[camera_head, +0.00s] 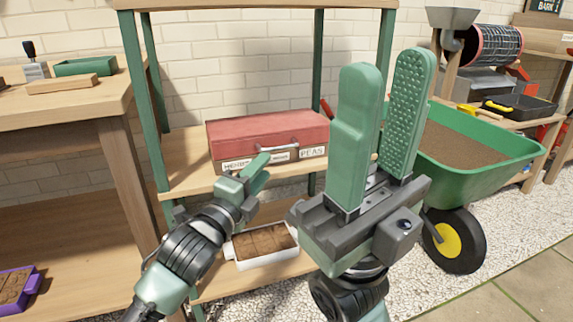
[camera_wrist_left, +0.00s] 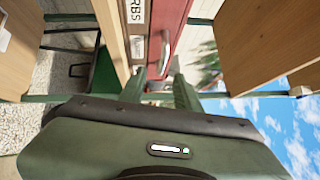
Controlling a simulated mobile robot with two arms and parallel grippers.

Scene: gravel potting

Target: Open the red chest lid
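My left gripper (camera_head: 262,168) is in front of the chest's front, just below and left of the handle. In the left wrist view the chest (camera_wrist_left: 172,22) and its handle (camera_wrist_left: 165,52) lie ahead of the two fingers (camera_wrist_left: 160,85), which are apart with nothing seen between them. Whether a fingertip touches the chest cannot be told. My right gripper (camera_head: 385,75) is open and empty, raised close to the head camera.
A white tray of soil blocks (camera_head: 262,245) is on the lower shelf under my left arm. A green wheelbarrow (camera_head: 490,160) stands right. A wooden bench (camera_head: 60,105) is left. Green shelf posts (camera_head: 140,95) flank the chest.

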